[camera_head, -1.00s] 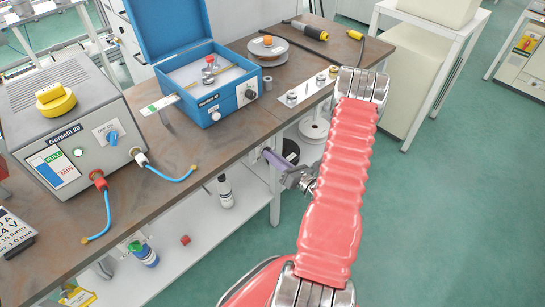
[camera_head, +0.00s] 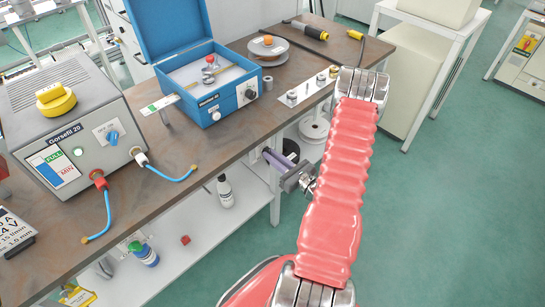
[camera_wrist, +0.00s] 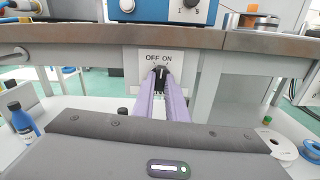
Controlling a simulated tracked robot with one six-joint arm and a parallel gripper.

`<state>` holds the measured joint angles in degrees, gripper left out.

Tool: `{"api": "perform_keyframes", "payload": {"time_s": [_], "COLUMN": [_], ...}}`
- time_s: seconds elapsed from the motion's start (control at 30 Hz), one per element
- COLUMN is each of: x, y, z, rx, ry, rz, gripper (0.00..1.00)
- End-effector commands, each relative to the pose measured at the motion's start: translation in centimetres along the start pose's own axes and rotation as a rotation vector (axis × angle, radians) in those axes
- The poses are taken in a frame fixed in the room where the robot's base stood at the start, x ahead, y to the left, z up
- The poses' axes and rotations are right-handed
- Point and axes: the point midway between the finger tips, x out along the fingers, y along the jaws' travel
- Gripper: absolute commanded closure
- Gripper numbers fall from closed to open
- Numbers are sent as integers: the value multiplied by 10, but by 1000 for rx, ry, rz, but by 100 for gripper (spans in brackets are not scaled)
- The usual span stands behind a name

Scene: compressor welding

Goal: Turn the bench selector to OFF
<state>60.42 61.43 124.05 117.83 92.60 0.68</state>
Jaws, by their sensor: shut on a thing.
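The bench selector (camera_wrist: 161,73) is a dark knob on a pale plate (camera_wrist: 135,70) under the bench edge, seen in the wrist view. The plate reads OFF on the left and ON on the right. My gripper (camera_wrist: 160,88) has two purple fingers, shut on the knob from the front. The fingers hide the knob's lower part, and I cannot tell exactly which label its light mark points to. In the head view my gripper (camera_head: 268,155) is at the bench's front edge, below the top, and the selector is hidden there.
On the bench (camera_head: 235,140) stand a grey Gorsefil 20 unit (camera_head: 75,125) with a yellow knob and blue leads, and an open blue case (camera_head: 215,85). Bottles and spools sit on the shelf below. The green floor at right is clear.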

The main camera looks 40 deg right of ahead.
Motion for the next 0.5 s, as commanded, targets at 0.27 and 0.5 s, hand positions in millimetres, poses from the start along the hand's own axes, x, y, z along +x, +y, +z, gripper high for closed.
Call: {"api": "perform_keyframes", "payload": {"time_s": [0.27, 0.5], "x": [0, 0], "y": [-2, -2], "z": [-1, -1], "rx": [-261, -459], "ry": [4, 4], "rz": [-4, -3], "gripper": [100, 100]}}
